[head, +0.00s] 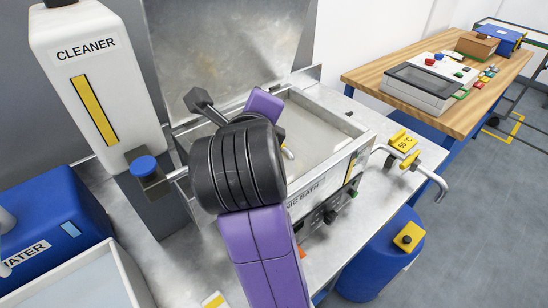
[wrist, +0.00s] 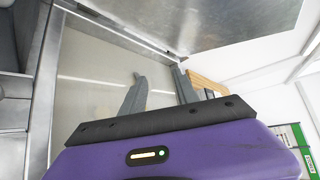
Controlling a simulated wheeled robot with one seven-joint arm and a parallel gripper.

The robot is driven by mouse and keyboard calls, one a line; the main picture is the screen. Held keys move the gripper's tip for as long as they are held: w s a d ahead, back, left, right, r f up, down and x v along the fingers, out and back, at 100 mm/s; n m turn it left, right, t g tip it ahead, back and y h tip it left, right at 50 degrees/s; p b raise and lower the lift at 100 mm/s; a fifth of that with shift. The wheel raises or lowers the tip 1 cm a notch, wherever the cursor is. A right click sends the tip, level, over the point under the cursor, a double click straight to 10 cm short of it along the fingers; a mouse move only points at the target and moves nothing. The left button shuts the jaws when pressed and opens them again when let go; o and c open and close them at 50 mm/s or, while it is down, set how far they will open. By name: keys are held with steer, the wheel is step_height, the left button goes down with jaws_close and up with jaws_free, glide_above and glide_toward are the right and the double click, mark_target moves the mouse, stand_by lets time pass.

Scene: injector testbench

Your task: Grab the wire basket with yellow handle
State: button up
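I cannot make out the wire basket or its yellow handle in either view. In the head view my purple and black arm covers the middle of the steel ultrasonic bath (head: 325,120); a small yellow patch shows beside the arm, too small to identify. In the wrist view my gripper (wrist: 160,90) has two grey fingers apart, with nothing between them. The pale interior of what looks like the bath (wrist: 90,75) is behind the fingers. In the head view the fingers are mostly hidden by my arm.
The raised steel lid (head: 225,50) stands behind the bath. A white CLEANER container (head: 120,120) is at left, above a blue WATER container (head: 60,240). A bent pipe with a yellow grip (head: 410,160) is at right. A wooden bench (head: 375,75) stands farther back.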

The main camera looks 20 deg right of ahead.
step_height(320, 180, down, 8)
steer(key=p, duration=0.1)
steer(key=p+x, duration=0.2)
steer(key=x, duration=0.5)
steer(key=shift+w+r, duration=0.2)
steer(key=shift+r, duration=0.1)
steer(key=shift+d, duration=0.1)
jaws_close()
stand_by(1.0)
